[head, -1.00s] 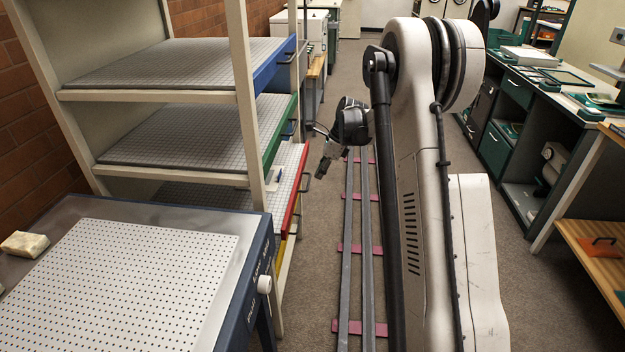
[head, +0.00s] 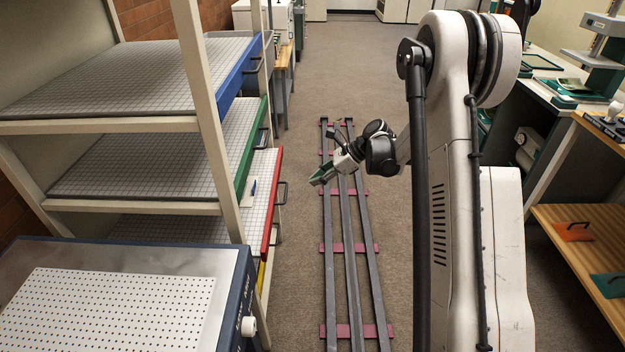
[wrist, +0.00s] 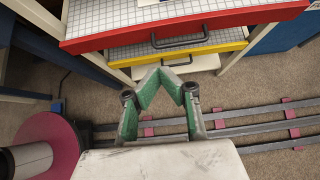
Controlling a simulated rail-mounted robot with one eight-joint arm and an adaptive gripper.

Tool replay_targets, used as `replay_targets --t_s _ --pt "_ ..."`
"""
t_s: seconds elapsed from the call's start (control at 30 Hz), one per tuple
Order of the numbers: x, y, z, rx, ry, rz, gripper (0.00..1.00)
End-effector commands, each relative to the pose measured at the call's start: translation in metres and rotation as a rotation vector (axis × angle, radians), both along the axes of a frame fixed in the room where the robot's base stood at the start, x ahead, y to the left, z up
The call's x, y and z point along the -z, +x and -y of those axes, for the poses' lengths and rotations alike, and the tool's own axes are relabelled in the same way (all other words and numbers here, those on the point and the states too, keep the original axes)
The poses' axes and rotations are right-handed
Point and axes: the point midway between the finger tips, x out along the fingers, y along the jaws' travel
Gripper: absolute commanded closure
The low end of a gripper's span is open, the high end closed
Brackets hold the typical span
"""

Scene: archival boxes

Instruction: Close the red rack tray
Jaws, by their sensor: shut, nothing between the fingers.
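The red rack tray (head: 272,205) stands partly out of the beige rack, its red front further out than the green tray above it. Its dark handle (head: 283,192) faces the aisle. In the wrist view the red front (wrist: 225,22) crosses the top, with its handle (wrist: 180,37) just beyond my fingers. My gripper (head: 318,181) is shut and empty, over the rails to the right of the tray and apart from it. In the wrist view my gripper (wrist: 173,77) shows two green fingers angled toward each other.
A yellow tray (wrist: 190,51) sits just under the red one. Green (head: 252,150) and blue (head: 240,78) trays are above. A perforated-top table (head: 120,310) stands at the near left. Floor rails (head: 345,240) run along the aisle, and carpet beside them is clear.

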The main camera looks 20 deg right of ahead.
Motion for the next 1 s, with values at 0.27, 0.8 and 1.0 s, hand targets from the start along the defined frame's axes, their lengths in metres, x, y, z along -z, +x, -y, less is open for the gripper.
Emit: replay_targets --t_s 0.27,0.8,1.0 --pt "0.031 0.011 -0.03 -0.001 -0.002 -0.001 1.0" --pt "0.065 0.037 -0.095 0.001 -0.003 -0.001 1.0" --pt "0.064 0.039 -0.103 0.002 -0.003 -0.002 1.0"
